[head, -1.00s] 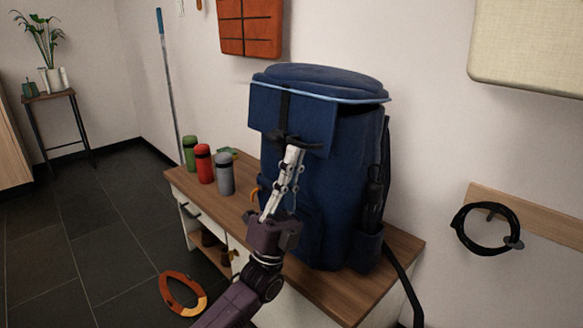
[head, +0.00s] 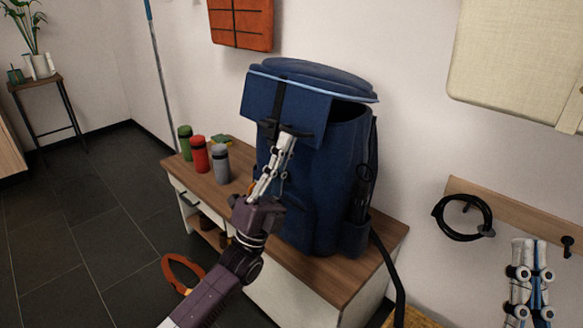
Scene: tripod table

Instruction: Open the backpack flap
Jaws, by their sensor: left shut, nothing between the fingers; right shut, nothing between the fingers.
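The blue backpack (head: 315,190) stands upright on the wooden bench top. Its flap (head: 302,112) covers the top and upper front, with a light blue trim along the top edge. The flap is partly raised, and a dark gap shows under its right side. A black strap (head: 279,98) runs down the flap to a dark buckle-like piece. My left gripper (head: 287,137) is shut at the flap's lower front edge, by this piece; whether it touches is unclear. My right gripper (head: 530,242) is shut and empty at the lower right, apart from the backpack.
Green (head: 185,142), red (head: 200,155) and grey (head: 221,164) bottles stand on the bench (head: 325,275) left of the backpack. A black cable coil (head: 463,216) hangs on a wall rail. An orange ring-shaped object (head: 180,272) lies on the floor. A beige panel (head: 515,60) hangs at the upper right.

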